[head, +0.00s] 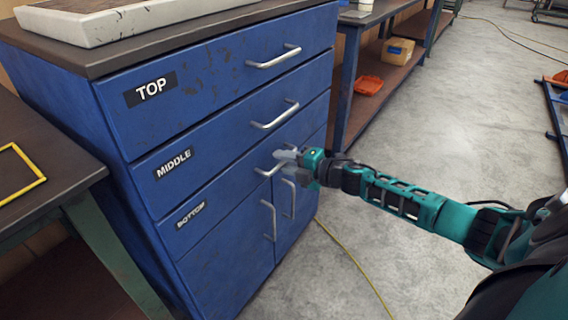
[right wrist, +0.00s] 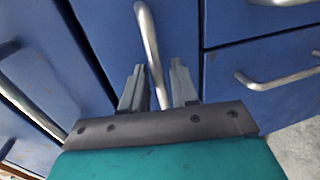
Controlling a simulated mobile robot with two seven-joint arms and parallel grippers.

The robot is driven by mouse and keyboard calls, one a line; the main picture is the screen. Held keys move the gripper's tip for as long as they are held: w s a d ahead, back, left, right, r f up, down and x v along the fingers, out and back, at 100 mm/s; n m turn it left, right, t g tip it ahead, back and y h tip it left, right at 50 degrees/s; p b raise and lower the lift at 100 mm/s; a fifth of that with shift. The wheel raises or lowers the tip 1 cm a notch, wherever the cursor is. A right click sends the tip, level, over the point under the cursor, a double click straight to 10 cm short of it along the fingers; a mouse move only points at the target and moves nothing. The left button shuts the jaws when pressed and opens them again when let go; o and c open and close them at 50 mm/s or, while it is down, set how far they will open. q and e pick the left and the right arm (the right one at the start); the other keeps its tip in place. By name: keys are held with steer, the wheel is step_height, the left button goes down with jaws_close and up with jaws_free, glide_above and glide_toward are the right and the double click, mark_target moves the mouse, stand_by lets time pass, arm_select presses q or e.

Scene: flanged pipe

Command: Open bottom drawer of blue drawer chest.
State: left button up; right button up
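The blue drawer chest (head: 150,115) stands at the left centre of the head view, with drawers labelled TOP, MIDDLE and BOTTOM. The bottom drawer (head: 215,207) looks flush with the front. Its metal bar handle (head: 263,172) is partly hidden behind my right gripper (head: 285,157). In the right wrist view the handle (right wrist: 147,30) runs between the two fingers of the gripper (right wrist: 158,85). The fingers are apart, with visible gaps on both sides of the bar. My left gripper is not in view.
Below the bottom drawer are two doors with upright handles (head: 270,220). A dark table (head: 40,170) stands close at the left. A workbench with a shelf (head: 375,90) stands behind.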

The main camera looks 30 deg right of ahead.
steer(key=shift+w+a, duration=0.1)
jaws_close()
stand_by(0.6)
